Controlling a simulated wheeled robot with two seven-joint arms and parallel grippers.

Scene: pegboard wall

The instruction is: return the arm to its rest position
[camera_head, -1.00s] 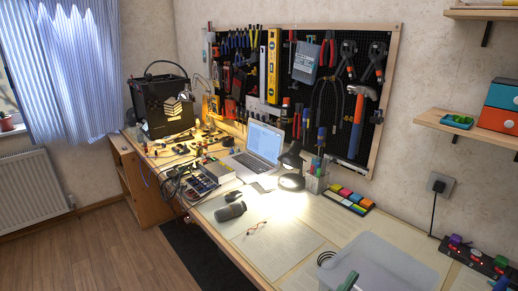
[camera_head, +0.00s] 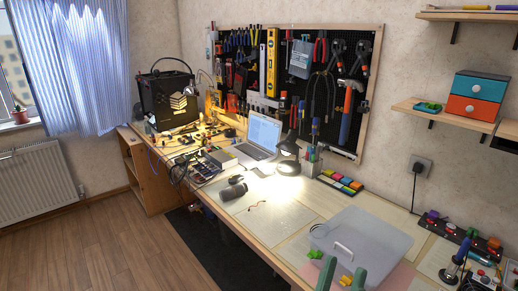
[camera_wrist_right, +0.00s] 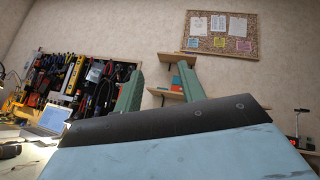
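My right gripper (camera_head: 345,266) shows at the bottom edge of the head view as two green fingers in front of the grey box. In the right wrist view, the green fingers (camera_wrist_right: 160,68) stand well apart. Only wall and shelves show in the gap, so the gripper is open and empty. The rest of the right arm is out of the head view. My left gripper and arm are not in view.
A translucent grey box (camera_head: 375,238) with a white handle sits on the workbench near the gripper. A laptop (camera_head: 262,135), a lamp (camera_head: 288,160) and colour blocks (camera_head: 340,181) stand farther back. The pegboard (camera_head: 340,90) and drawers (camera_head: 476,97) are on the wall.

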